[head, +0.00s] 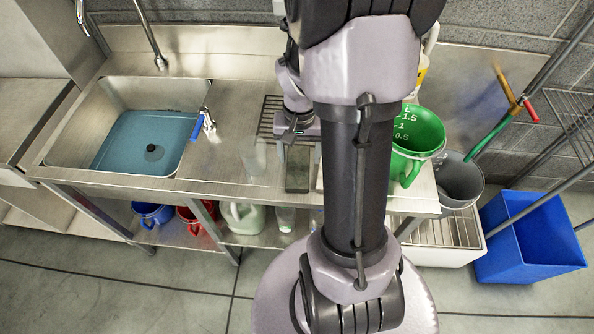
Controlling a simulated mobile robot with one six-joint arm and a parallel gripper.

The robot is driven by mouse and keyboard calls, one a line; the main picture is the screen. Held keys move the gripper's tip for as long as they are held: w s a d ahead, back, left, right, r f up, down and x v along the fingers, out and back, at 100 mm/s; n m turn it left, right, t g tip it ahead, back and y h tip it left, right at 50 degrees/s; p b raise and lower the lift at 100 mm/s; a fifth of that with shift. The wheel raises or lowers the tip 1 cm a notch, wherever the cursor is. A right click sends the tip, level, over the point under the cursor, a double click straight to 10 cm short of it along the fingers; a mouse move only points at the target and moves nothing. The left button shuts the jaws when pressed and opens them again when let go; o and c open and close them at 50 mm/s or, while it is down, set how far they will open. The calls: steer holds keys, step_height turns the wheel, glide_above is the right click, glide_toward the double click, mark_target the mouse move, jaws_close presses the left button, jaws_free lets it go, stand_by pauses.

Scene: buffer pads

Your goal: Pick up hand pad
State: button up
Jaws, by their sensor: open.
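A dark grey-green rectangular block (298,178), which looks like the hand pad, lies on the steel counter (235,182) right of the sink. My gripper (300,148) is over the counter just at the far end of the pad, pointing down. Its jaws are open and I see nothing held in them. I cannot tell its exact height above the pad. My arm hides the counter to the right of the pad.
A dark wire rack (268,118) lies behind the gripper. The sink (185,95) holds blue water at left. A blue-handled tool (199,128) stands near its edge. A green measuring bucket (425,133) stands at right. A blue bin (530,245) is on the floor.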

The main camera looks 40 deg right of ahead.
mark_target(298, 165)
steer(key=f+b, duration=0.1)
steer(key=f, duration=0.1)
steer(key=f+b, duration=0.1)
steer(key=w+f+b, duration=0.1)
steer(key=f, duration=0.1)
steer(key=shift+d+f, duration=0.2)
steer(key=shift+f, duration=0.1)
steer(key=shift+s+r, duration=0.1)
steer(key=shift+r, duration=0.05)
steer(key=shift+c, duration=0.9)
steer(key=c, duration=1)
steer(key=shift+r, duration=0.15)
